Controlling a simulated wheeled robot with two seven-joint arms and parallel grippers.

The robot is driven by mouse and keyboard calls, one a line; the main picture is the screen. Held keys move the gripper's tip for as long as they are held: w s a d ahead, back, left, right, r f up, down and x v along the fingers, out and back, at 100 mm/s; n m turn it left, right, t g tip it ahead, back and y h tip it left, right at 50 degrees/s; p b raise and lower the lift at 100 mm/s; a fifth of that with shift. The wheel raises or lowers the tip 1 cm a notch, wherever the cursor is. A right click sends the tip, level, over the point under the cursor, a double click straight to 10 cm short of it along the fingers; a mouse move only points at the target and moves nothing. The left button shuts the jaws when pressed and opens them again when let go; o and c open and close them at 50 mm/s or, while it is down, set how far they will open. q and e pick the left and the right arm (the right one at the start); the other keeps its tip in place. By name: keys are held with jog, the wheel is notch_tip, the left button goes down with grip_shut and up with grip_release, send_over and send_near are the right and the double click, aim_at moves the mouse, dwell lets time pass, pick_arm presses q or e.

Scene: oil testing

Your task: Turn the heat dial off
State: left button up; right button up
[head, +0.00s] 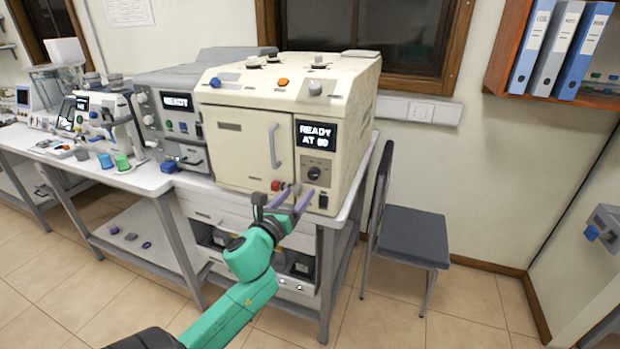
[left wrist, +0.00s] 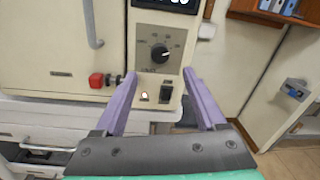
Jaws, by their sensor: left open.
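My left gripper (head: 291,197) is open with purple fingers, just in front of and below the dial. In that wrist view its fingers (left wrist: 155,90) stand apart on either side below the dial, touching nothing that I can tell. My right gripper is not in view.
A red button (left wrist: 96,80) sits left of the panel, and a black rocker switch (left wrist: 166,91) with a lit lamp lies below the dial. A grey machine (head: 172,110) stands to the left. A chair (head: 415,235) is at the right, with clear floor around it.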

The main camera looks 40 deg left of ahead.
aim_at(313, 176)
pick_arm(q)
jog(key=p+x, duration=0.1)
jog(key=x, duration=0.6)
jog(key=shift+w+a+r, duration=0.1)
jog(key=shift+w+a, duration=0.05)
jog(key=shift+w, duration=0.75)
jog(key=shift+s, duration=0.1)
grip_shut()
